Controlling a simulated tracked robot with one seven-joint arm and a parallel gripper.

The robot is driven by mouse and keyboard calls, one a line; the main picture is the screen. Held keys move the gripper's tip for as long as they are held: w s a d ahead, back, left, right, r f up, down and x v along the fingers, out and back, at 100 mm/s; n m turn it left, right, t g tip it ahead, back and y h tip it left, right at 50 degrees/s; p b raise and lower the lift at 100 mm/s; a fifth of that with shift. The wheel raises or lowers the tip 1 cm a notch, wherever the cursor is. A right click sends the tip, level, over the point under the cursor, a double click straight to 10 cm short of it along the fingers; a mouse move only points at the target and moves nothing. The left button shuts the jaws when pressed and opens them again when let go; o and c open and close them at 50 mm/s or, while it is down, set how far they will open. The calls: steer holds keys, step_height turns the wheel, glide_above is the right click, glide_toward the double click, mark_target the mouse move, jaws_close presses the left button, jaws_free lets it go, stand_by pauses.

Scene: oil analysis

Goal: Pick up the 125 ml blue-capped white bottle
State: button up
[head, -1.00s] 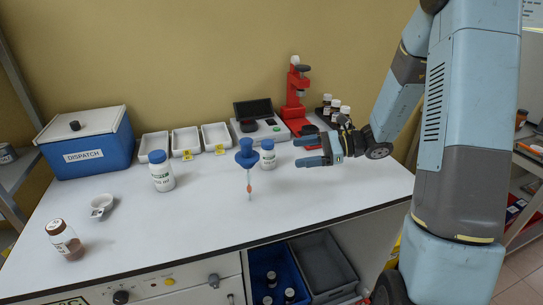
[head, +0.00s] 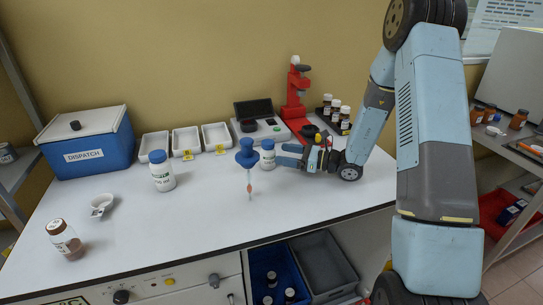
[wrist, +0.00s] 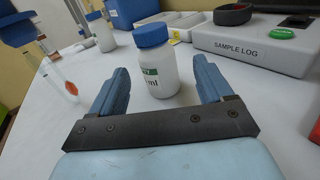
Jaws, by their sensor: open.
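The smaller white bottle with a blue cap (head: 267,155) stands upright on the white bench. In the wrist view the bottle (wrist: 158,72) stands between the front parts of my fingers, with a gap on each side. Its label faces partly sideways and only "ml" reads clearly. My gripper (head: 281,155) is open, low over the bench, coming at the bottle from the right in the head view. A larger white bottle with a blue cap (head: 162,172) stands further left.
A blue funnel-like piece on a thin stem (head: 247,158) stands just left of the bottle. The sample log device (head: 262,132) and white trays (head: 186,141) are behind. The blue dispatch box (head: 90,150) and a brown-capped jar (head: 65,240) are on the left. The front middle is clear.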

mark_target(268, 152)
steer(key=shift+x, duration=3.2)
steer(key=shift+f, duration=0.1)
steer(key=c, duration=1)
